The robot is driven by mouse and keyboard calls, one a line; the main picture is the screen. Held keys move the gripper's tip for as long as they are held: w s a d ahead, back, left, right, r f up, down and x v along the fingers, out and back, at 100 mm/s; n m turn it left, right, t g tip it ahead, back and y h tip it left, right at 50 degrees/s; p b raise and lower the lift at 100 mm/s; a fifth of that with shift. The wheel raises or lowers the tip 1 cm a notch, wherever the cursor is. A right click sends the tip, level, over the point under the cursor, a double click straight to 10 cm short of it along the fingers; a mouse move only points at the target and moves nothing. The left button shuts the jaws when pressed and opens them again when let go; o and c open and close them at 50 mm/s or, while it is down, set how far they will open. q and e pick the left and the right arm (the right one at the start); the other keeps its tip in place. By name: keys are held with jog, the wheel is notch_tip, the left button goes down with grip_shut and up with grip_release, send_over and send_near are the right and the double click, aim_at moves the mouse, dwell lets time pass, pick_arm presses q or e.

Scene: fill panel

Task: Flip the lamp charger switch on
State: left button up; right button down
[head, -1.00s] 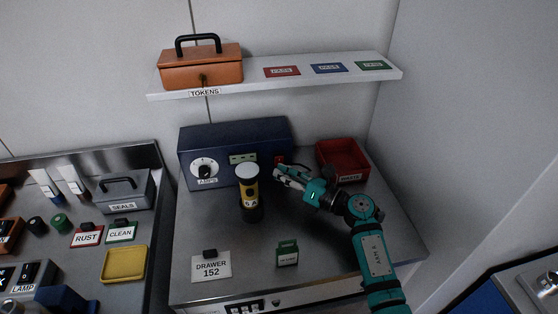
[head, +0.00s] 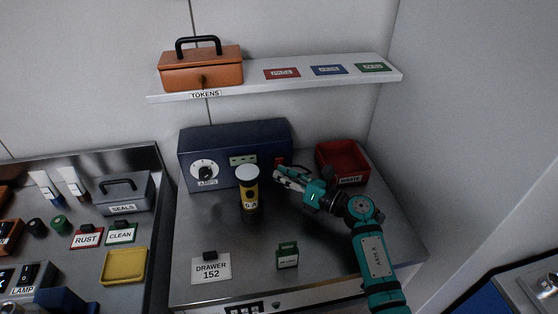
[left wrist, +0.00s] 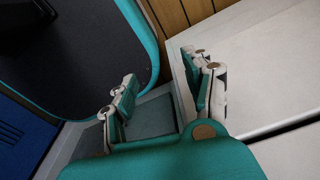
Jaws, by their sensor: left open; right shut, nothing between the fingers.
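The dark blue charger box (head: 225,141) stands at the back of the metal bench in the head view. It has a white dial marked AMPS (head: 205,170), a small pale green panel and a red switch (head: 279,160) at its right end. The switch position is too small to tell. A yellow and black lamp (head: 249,196) stands upright in front of the box. My right gripper (head: 277,175) is shut and empty, its tips just below the red switch; contact cannot be told. My left gripper (left wrist: 163,78) is open and empty in the left wrist view.
A red bin (head: 343,163) stands right of the charger, close to my right arm. A green tagged item (head: 287,256) and a DRAWER 152 sign (head: 211,268) are at the bench front. A shelf (head: 290,78) with an orange TOKENS box (head: 201,68) hangs above.

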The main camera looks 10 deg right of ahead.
jog(key=shift+w, duration=0.15)
dwell(0.3)
jog(key=shift+w+r, duration=0.1)
jog(key=shift+w, duration=0.2)
jog(key=shift+w+r+b, duration=0.1)
jog(key=shift+w+b, duration=0.25)
jog(key=shift+b, duration=0.05)
dwell(0.6)
jog(key=shift+s, duration=0.15)
jog(key=shift+s+f, duration=0.2)
jog(key=shift+s, duration=0.5)
jog(key=shift+s+f+p, duration=0.15)
jog(key=shift+s+p, duration=0.2)
jog(key=shift+s, duration=0.2)
jog(key=shift+s+f, duration=0.2)
jog(key=shift+s, duration=0.75)
jog(key=shift+s+f, duration=0.15)
jog(key=shift+s, duration=0.8)
